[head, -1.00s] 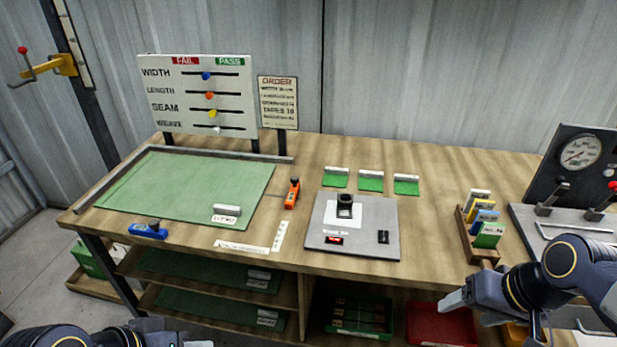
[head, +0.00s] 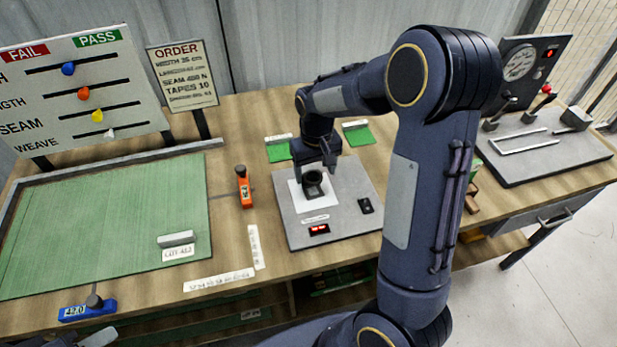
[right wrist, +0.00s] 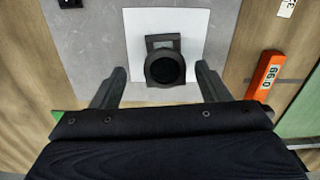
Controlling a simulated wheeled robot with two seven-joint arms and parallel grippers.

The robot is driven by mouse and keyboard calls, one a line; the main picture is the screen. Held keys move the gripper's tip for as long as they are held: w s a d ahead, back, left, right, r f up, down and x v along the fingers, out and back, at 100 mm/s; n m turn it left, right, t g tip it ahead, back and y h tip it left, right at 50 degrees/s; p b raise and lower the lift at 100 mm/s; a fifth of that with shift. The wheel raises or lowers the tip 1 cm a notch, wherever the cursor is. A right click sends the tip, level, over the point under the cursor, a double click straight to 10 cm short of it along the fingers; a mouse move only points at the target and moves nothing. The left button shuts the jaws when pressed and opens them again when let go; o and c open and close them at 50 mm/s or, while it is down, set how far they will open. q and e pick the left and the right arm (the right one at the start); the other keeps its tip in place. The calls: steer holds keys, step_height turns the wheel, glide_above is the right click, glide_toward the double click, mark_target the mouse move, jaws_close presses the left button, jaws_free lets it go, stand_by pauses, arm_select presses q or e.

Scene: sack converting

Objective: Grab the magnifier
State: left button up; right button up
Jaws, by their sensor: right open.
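The magnifier (head: 313,183) is a small black stand loupe on a white sheet (head: 297,198), on the grey plate (head: 290,229) of the bench. It also shows in the right wrist view (right wrist: 164,62). My right gripper (head: 316,166) is open, at the far side of the magnifier and just above it. In the right wrist view its two fingers (right wrist: 158,82) point toward the magnifier, one on either side, with a gap to each; nothing is between the pads that I can see held. A small part of my left gripper (head: 98,337) shows at the bottom left; its jaws are unclear.
An orange gauge (head: 244,188) lies left of the plate, and it shows in the right wrist view (right wrist: 265,75). Green swatches (head: 358,136) lie behind the plate. A green mat (head: 110,215) is at left. A gauge machine (head: 548,150) stands at right.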

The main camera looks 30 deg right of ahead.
mark_target(313, 176)
steer(key=f, duration=0.4)
steer(key=shift+w+a+f+p, duration=0.15)
steer(key=shift+a+f+p, duration=0.05)
steer(key=shift+a+p, duration=0.1)
steer(key=shift+c, duration=0.3)
steer(key=c, duration=1)
steer(key=shift+r, duration=0.15)
